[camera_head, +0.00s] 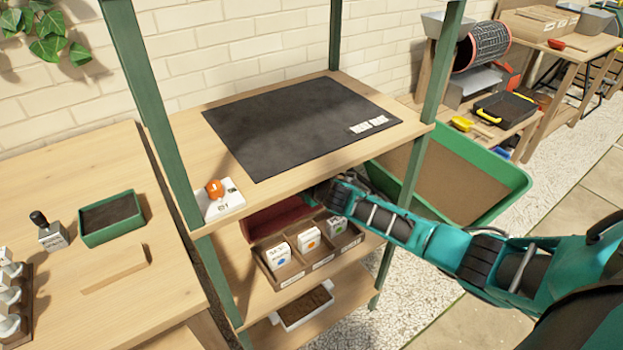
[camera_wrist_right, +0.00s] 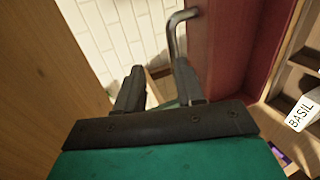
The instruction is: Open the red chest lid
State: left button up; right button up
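The red chest (camera_head: 283,213) is on the middle shelf, behind a wooden tray of packets. The board above and my right arm hide part of it. In the right wrist view, a dark red panel of it (camera_wrist_right: 232,50) fills the upper right, with a bent metal handle (camera_wrist_right: 175,30) at its left edge. My right gripper (camera_wrist_right: 160,85) is open, its two fingers apart. The handle's lower end meets the right finger's tip in the picture; I cannot tell if they touch. In the head view my right gripper is mostly hidden at the shelf. My left gripper is out of view.
The wooden tray (camera_head: 292,285) with several seed packets stands before the chest; a basil packet (camera_wrist_right: 301,112) shows in the wrist view. The top board (camera_head: 240,190) lies close above. Green posts (camera_head: 411,175) flank the shelves. A wooden panel (camera_wrist_right: 35,80) borders the wrist view's left.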

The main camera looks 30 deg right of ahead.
jog(key=p+v, duration=0.1)
jog(key=v, duration=0.8)
jog(key=shift+s, duration=0.25)
